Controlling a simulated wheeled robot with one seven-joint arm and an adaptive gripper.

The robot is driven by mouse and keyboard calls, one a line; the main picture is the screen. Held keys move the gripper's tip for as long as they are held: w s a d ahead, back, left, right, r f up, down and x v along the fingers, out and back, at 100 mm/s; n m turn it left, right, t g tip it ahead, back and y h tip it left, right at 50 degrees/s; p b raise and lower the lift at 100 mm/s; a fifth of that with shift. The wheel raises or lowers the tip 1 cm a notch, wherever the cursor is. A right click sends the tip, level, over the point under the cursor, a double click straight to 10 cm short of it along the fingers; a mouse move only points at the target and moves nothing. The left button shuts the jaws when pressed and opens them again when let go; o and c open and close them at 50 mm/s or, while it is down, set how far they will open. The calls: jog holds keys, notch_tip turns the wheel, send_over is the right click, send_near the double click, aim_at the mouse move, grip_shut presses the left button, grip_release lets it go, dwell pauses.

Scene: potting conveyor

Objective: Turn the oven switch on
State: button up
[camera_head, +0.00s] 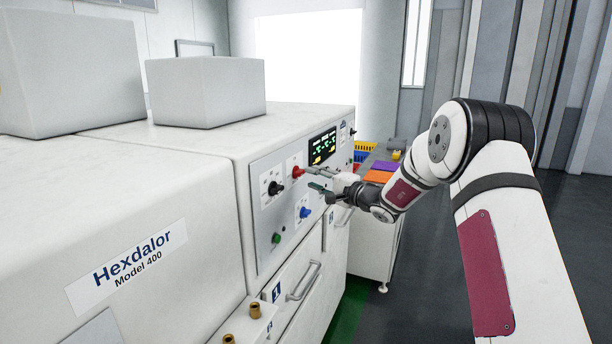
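The oven is a white machine with a grey control panel (258,222) on its front. The panel carries a black switch (275,188), a red switch (298,172), a blue knob (304,212) and a green button (277,238). I cannot read which one is labelled as the oven switch. My gripper (313,178) is in front of the panel, just right of the red switch. Its two fingers are apart, one above the other, with nothing seen between them. The upper fingertip is close to the red switch; I cannot tell if they touch.
A lit display (322,146) sits above my gripper. Below the panel is a door with a handle (304,281); brass fittings (255,309) stick up at the front. A side table (371,250) behind my gripper holds a yellow basket (364,147) and coloured items.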

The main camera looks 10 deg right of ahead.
aim_at(303, 174)
jog(key=shift+x, duration=2.3)
grip_shut()
